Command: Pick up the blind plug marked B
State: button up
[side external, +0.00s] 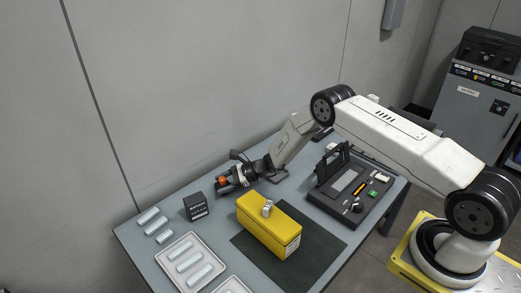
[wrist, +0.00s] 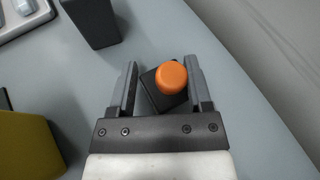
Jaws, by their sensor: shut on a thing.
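My gripper (wrist: 163,80) is low over the far side of the table, with its fingers on either side of a dark block with a round orange cap (wrist: 171,77). It is shut on this block, which looks turned at an angle between the fingers. The orange cap also shows at my gripper's tip in the side view (side external: 222,180). No letter B is readable on the block or anywhere else, so I cannot tell from marking which thing is the blind plug.
A black labelled box (side external: 196,207) stands just left of my gripper. A yellow case (side external: 268,228) with small cylinders on top stands on a dark mat (side external: 318,243). Pale cylinders (side external: 148,215) and a tray (side external: 168,257) lie at left. A black splicing device (side external: 350,190) stands at right.

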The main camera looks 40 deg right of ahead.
jog(key=shift+r, duration=0.85)
jog(key=s+r, duration=0.5)
jog(key=r, duration=0.2)
jog(key=shift+d, duration=0.2)
jog(key=shift+s+d+r, duration=0.1)
jog(key=shift+s+r, duration=0.5)
jog(key=shift+s, duration=0.9)
jog(key=shift+s+d+r, duration=0.1)
jog(key=shift+s+r, duration=0.5)
jog(key=shift+s, duration=0.9)
jog(key=shift+s+d+r, duration=0.1)
jog(key=shift+s+r, duration=0.5)
jog(key=shift+s, duration=0.9)
